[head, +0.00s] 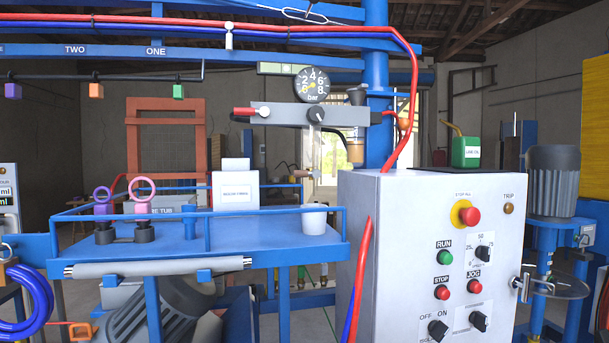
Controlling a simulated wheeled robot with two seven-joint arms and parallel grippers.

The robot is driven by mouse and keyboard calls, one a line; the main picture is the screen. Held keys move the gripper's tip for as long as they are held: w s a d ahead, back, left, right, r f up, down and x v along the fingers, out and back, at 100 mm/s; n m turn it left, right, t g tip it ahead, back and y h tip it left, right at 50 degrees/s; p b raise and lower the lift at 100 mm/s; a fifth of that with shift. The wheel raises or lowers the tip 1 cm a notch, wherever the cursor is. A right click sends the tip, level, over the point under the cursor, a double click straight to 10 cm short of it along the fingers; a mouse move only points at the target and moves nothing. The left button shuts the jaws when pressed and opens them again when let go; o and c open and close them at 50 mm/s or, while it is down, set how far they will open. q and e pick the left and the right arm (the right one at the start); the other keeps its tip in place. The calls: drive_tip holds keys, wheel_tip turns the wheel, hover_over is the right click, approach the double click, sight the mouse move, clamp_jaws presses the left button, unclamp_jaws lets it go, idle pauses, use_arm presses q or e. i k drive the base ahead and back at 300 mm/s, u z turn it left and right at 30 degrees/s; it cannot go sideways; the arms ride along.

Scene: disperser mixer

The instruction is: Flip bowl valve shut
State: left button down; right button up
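A grey air-service unit (295,115) hangs at the upper middle, left of the blue column, with a round bar gauge (312,84) above it. A clear bowl (314,150) hangs below its black knob (316,115). A small reddish-brown lever (302,173) sits at the bowl's lower end and points left, roughly level; it may be the bowl valve, but it is too small to tell its setting. An amber bowl (355,148) hangs to the right. A red handle (243,111) lies level at the unit's left end. Neither of my grippers is in view.
A grey control cabinet (390,240) with buttons and knobs stands at front right. A blue railed shelf (180,235) at left holds a white box (235,191), a white cup (314,219) and ringed fittings. A red hose (362,265) runs down the cabinet's left edge.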

sight(315, 173)
drive_tip(key=z, duration=1.1)
drive_tip(key=k, duration=0.5)
drive_tip(key=z, duration=0.25)
